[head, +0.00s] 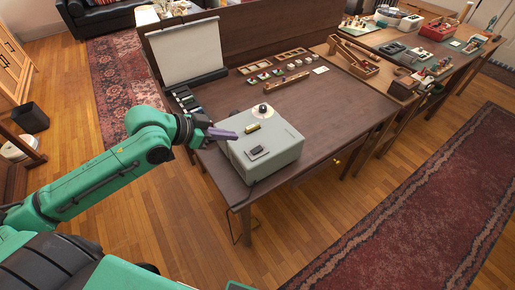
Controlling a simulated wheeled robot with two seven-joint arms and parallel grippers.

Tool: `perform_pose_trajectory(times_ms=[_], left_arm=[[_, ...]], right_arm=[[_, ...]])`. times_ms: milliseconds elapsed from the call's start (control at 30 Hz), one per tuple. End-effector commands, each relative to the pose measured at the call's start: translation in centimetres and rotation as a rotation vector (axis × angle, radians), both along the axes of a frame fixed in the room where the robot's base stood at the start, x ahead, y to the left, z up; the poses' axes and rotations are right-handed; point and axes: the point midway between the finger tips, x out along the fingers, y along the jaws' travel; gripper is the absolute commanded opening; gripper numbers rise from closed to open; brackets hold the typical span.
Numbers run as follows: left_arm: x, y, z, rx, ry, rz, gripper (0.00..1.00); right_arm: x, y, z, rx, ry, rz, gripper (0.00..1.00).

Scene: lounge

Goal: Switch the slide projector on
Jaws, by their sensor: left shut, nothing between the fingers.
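The slide projector (272,160) is a pale grey-green box near the front left of the dark wooden table (335,110). On its top are a round knob or lens piece (263,109), a small yellowish part (252,128) and a dark rocker-like switch (257,152). My left gripper (235,135) is shut and empty, its purple fingers at the projector's upper left edge; I cannot tell whether they touch it. My right gripper is not in view.
A white screen (187,52) stands at the table's back left, with a row of small dark items (186,101) before it. Wooden trays and small pieces (275,70) lie behind the projector. A second cluttered table (420,45) stands to the right. The table's right part is bare.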

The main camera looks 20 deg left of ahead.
Motion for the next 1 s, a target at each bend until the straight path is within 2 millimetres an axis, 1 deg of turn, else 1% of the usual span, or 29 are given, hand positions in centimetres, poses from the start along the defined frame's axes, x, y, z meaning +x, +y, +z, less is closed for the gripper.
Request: perform_pose_trajectory(times_ms=[267,367,467,567,867,900,1000], left_arm=[[0.2,0.1,-0.1,-0.002,-0.001,0.004,0.00],[0.6,-0.1,-0.4,-0.004,-0.004,0.008,0.00],[1.3,-0.7,-1.0,-0.005,-0.005,0.007,0.00],[2.5,-1.7,-1.9,-0.009,-0.006,0.010,0.00],[6.4,-5.2,-5.8,-0.007,-0.002,0.005,0.00],[6.4,-5.2,-6.7,-0.003,0.003,0.006,0.00],[6.6,-5.2,-8.4,-0.002,0.001,0.005,0.00]], right_arm=[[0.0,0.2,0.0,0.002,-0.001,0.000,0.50],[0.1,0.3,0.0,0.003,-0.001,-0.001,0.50],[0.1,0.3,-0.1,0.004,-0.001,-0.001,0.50],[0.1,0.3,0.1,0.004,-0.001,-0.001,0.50],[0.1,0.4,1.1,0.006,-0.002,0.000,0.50],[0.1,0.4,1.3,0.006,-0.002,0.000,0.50],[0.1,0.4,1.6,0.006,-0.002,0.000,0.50]])
